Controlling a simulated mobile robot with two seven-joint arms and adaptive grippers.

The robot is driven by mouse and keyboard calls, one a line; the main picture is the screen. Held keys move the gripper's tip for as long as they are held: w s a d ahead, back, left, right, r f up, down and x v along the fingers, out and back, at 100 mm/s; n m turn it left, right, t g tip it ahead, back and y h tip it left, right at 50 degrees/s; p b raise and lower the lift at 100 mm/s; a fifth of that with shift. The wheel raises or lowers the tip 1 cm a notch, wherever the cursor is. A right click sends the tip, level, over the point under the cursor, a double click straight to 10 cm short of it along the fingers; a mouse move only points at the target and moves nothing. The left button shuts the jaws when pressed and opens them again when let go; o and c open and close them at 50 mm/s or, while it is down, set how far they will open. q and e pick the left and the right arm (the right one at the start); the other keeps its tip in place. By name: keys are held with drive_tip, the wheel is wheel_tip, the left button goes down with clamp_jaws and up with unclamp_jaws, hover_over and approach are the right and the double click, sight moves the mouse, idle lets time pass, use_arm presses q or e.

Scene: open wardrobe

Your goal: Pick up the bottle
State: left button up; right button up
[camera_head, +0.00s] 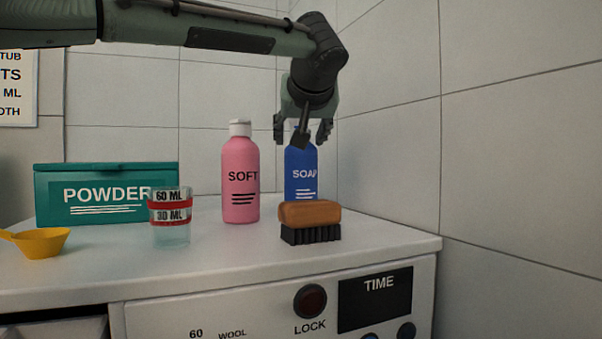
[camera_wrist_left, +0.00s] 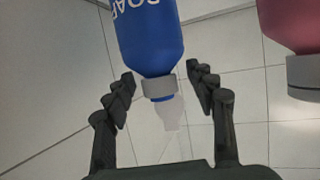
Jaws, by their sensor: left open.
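A blue SOAP bottle (camera_head: 301,178) stands upright on the white top of the machine, behind the brush. My left gripper (camera_head: 302,131) points down over it with its fingers open, one on each side of the bottle's top. In the left wrist view, the blue bottle (camera_wrist_left: 150,38) appears upside down. Its grey collar and pale nozzle lie between the open fingers of the left gripper (camera_wrist_left: 161,82), with gaps on both sides. In the head view the gripper hides the nozzle. A pink SOFT bottle (camera_head: 240,181) with a white cap stands to the left. My right gripper is not in view.
A brown brush (camera_head: 309,213) with dark bristles sits in front of the blue bottle. A measuring cup (camera_head: 171,230), a teal POWDER box (camera_head: 106,212) and a yellow scoop (camera_head: 42,243) are at left. A tiled wall (camera_head: 520,150) rises at right.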

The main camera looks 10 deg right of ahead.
use_arm(q)
clamp_jaws()
idle(0.4)
drive_tip(key=shift+r, duration=0.15)
